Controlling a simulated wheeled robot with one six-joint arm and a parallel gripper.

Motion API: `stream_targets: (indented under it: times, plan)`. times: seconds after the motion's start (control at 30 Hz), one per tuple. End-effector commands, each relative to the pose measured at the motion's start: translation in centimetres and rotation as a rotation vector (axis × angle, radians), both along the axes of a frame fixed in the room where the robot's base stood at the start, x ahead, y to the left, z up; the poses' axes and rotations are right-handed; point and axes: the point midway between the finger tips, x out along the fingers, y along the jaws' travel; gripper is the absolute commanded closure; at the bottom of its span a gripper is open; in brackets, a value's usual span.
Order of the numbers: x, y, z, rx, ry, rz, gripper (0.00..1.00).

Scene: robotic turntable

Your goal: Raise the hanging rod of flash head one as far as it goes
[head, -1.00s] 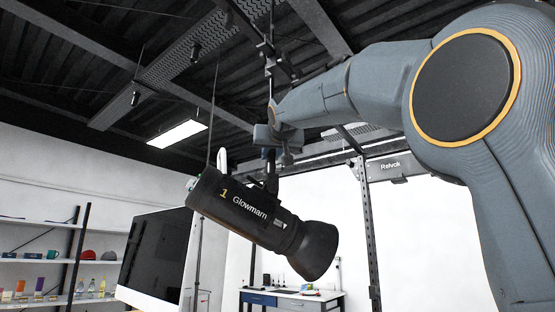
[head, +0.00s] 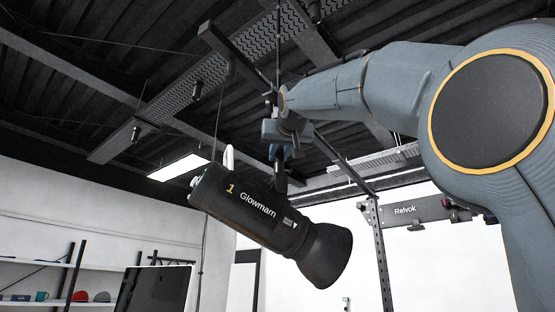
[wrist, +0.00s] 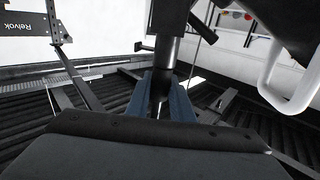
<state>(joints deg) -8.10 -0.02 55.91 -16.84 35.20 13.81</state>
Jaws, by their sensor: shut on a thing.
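Flash head one (head: 262,213) is a black cylinder marked "1 Glowmarn", tilted with its wide end down to the right. It hangs in the middle of the head view from a thin dark hanging rod (head: 278,176). My gripper (head: 279,152) is above the flash head, shut on the rod just over its mount. In the wrist view my gripper's blue fingers (wrist: 163,102) stand on both sides of the rod (wrist: 165,55). A dark body with a white handle (wrist: 284,88) shows at the upper right there. The rod's upper part is partly hidden by my arm.
Ceiling beams and a perforated cable tray (head: 200,80) run close above and behind the gripper. A frame post (head: 380,250) with a "Relvok" bar (head: 406,211) stands at the right. A monitor (head: 153,290) and shelves (head: 35,270) are low at the left.

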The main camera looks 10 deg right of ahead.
Motion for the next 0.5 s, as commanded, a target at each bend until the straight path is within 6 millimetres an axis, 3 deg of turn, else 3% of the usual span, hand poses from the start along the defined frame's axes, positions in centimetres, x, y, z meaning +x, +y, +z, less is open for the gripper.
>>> stream_targets:
  times: [0.47,0.5]
  plan:
    - [-0.24,0.38,0.52,-0.004,-0.001,0.005,1.00]
    - [-0.24,0.39,0.52,-0.004,-0.001,0.005,0.74]
